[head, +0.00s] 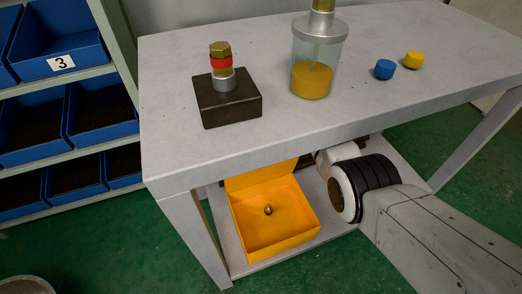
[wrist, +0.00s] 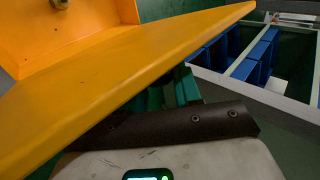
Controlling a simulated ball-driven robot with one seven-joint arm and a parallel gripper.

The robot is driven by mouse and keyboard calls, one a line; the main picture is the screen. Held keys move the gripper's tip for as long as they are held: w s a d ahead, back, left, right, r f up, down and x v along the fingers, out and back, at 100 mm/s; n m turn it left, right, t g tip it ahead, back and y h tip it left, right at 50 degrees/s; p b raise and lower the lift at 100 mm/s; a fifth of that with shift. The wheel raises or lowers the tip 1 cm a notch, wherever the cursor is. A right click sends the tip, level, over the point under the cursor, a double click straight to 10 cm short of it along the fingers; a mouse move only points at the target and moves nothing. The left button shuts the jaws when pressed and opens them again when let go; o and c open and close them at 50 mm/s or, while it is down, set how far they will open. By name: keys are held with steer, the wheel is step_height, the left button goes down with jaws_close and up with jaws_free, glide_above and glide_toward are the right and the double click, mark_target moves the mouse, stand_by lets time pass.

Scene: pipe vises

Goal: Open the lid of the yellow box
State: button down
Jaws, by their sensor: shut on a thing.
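The yellow box (head: 273,235) sits on the low shelf under the table, and its inside shows. Its yellow lid (head: 262,175) stands raised at the back, partly hidden by the tabletop. A small round metal knob (head: 268,210) shows inside the box's outline. In the wrist view a broad yellow panel of the lid (wrist: 110,85) crosses in front of my gripper (wrist: 180,108), with a metal knob (wrist: 60,4) beyond it. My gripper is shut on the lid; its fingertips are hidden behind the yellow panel. In the head view the tabletop and my arm hide it.
The grey table (head: 330,135) overhangs the box closely. On it stand a dark block with a fitting (head: 228,105), a clear jar (head: 315,65), a blue cap (head: 384,69) and a yellow cap (head: 413,60). Blue bins (head: 60,45) fill a rack at left.

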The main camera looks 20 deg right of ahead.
steer(key=shift+a, duration=0.15)
steer(key=c, duration=1)
jaws_free()
steer(key=shift+o, duration=0.2)
steer(key=shift+r, duration=0.1)
steer(key=d+b, duration=0.6)
steer(key=d, duration=0.7)
steer(key=shift+s+r+b, duration=0.3)
steer(key=shift+b, duration=0.1)
steer(key=shift+c, duration=0.2)
